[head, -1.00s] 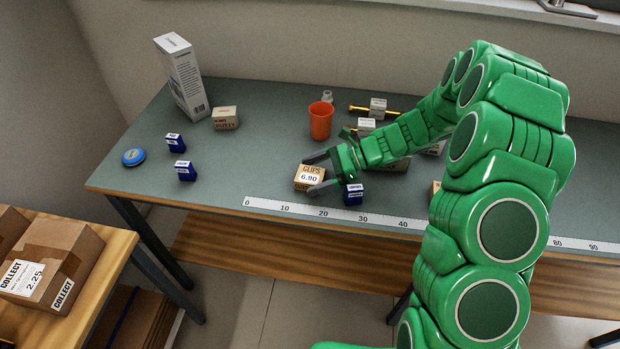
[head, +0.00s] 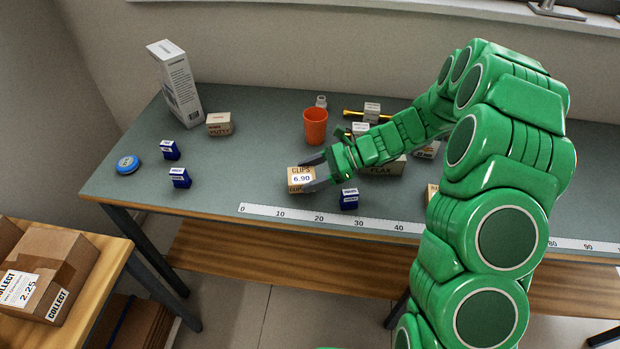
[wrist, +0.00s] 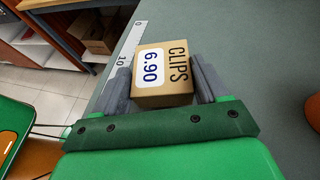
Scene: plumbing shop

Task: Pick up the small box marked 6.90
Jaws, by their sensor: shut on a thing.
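The small box marked 6.90 (head: 301,179) is tan cardboard with "CLIPS" printed on it and a white price label. It is near the front edge of the grey-green bench, left of the middle. My gripper (head: 310,174) has its grey fingers on either side of the box and is shut on it. In the wrist view the box (wrist: 162,72) sits between the two fingers of my gripper (wrist: 165,82), label facing the camera. Whether its underside touches the bench cannot be told.
A small blue box (head: 349,199) stands just right of my gripper. An orange cup (head: 315,126) is behind. A white ruler strip (head: 330,218) runs along the front edge. A putty box (head: 219,124), blue boxes (head: 180,178) and a blue tin (head: 128,164) are left.

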